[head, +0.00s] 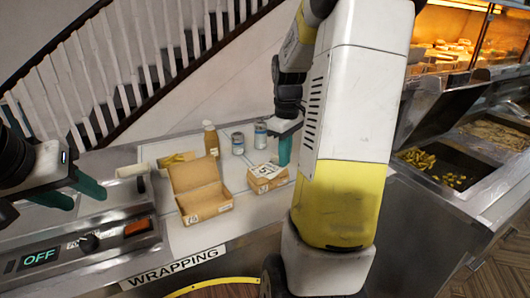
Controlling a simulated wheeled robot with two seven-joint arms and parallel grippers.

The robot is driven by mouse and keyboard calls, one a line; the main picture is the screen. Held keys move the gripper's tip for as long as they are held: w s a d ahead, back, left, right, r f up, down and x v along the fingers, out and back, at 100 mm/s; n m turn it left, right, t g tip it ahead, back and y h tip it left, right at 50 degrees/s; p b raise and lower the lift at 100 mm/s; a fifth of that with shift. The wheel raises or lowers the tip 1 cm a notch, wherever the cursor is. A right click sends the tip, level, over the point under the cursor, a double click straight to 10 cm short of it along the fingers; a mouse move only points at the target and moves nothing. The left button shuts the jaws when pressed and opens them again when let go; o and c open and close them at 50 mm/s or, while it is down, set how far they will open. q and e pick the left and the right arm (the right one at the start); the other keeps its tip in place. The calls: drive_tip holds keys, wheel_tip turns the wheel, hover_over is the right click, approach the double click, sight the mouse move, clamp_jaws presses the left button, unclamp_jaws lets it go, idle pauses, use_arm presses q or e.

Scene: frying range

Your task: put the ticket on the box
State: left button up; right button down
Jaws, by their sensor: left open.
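A closed brown box (267,186) sits on the wrapping counter, with a small label on its front. A white ticket (267,170) with dark printed marks lies on its top; whether it lies fully flat is too small to tell. An open brown box (204,200) with its lid raised stands to the left. My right gripper (284,148) points down just behind and above the closed box's right side, apart from the ticket in the picture; its jaw gap is hidden. My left gripper (74,191) is open and empty over the left appliance.
A brown bottle (211,139) and two cans (238,144) (260,136) stand behind the boxes. The wrapping machine (85,245) with an OFF display fills the left front. Fryer bins (440,168) are at right.

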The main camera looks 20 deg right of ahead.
drive_tip(key=w+d, duration=0.1)
drive_tip(key=w, duration=0.1)
drive_tip(key=w+d, duration=0.1)
drive_tip(key=w, duration=0.1)
drive_tip(key=w+d, duration=0.1)
drive_tip(key=w, duration=0.2)
drive_tip(key=shift+d+f, duration=0.3)
drive_tip(key=shift+f, duration=1.8)
drive_tip(key=shift+f, duration=0.15)
drive_tip(key=c, duration=1.7)
unclamp_jaws()
